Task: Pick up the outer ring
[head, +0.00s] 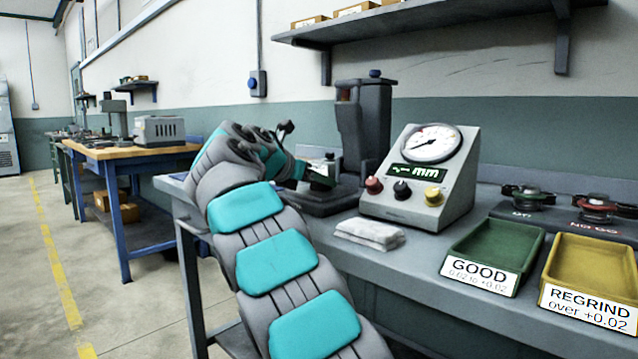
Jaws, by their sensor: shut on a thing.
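My gripper (302,172) shows small and partly hidden at the far end of my teal and grey arm. It is low beside the dark measuring stand (362,125) on the grey workbench. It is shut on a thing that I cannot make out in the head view. I cannot pick out the outer ring clearly; my arm and wrist cover much of the area around the gripper. I cannot tell whether the held thing touches the stand's base.
A gauge box with a dial (432,143) stands right of the stand, with a folded white cloth (369,234) in front. A green GOOD tray (492,247) and a yellow REGRIND tray (590,262) are at the right. A shelf (440,22) hangs above.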

